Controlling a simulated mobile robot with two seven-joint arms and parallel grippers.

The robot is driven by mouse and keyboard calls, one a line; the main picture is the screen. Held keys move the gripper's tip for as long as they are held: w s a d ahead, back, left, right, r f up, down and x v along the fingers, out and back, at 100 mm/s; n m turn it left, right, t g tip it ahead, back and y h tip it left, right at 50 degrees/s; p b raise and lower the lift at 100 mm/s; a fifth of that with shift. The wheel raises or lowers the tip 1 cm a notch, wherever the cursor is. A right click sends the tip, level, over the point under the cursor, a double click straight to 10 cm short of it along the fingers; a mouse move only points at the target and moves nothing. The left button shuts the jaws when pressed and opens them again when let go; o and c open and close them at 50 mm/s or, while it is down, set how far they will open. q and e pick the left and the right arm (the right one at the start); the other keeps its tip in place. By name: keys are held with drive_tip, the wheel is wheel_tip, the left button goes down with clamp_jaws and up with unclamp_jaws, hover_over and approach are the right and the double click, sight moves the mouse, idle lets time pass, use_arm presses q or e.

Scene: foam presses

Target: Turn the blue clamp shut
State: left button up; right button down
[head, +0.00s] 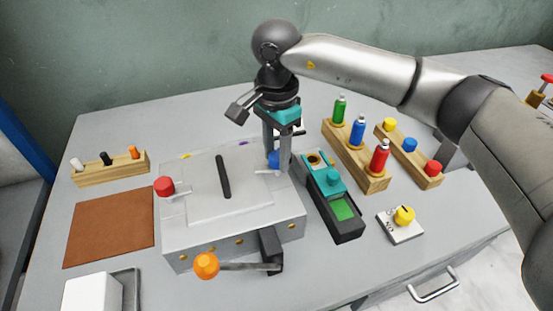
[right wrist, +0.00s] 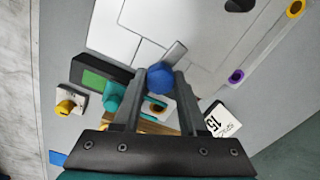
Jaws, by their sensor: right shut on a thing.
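The blue clamp knob (right wrist: 160,78) sits at the edge of the grey press box (head: 178,238). In the head view the blue clamp (head: 273,159) is partly hidden behind my fingers. My right gripper (head: 277,164) reaches down from above, its two fingers on either side of the knob. In the right wrist view my right gripper (right wrist: 157,82) is shut on the blue knob. A metal clamp bar (right wrist: 176,52) runs from the knob over the lid edge. A red clamp knob (head: 164,187) stands at the box's left side. My left gripper is not in view.
A black and teal device (head: 344,228) with a green screen stands close right of the press. Wooden racks hold coloured bottles (head: 357,131) and caps (head: 410,146). An orange-balled lever (head: 206,266) sticks out in front. A brown mat (head: 108,228) lies left.

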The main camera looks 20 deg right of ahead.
sight(277, 155)
drive_tip(key=shift+n+b, duration=0.6)
drive_tip(key=shift+n, duration=0.5)
drive_tip(key=shift+c, duration=2.2)
unclamp_jaws()
wheel_tip(277, 155, up, 15)
drive_tip(key=p, duration=0.1)
drive_tip(key=shift+r+p, duration=0.15)
drive_tip(key=shift+p, duration=0.2)
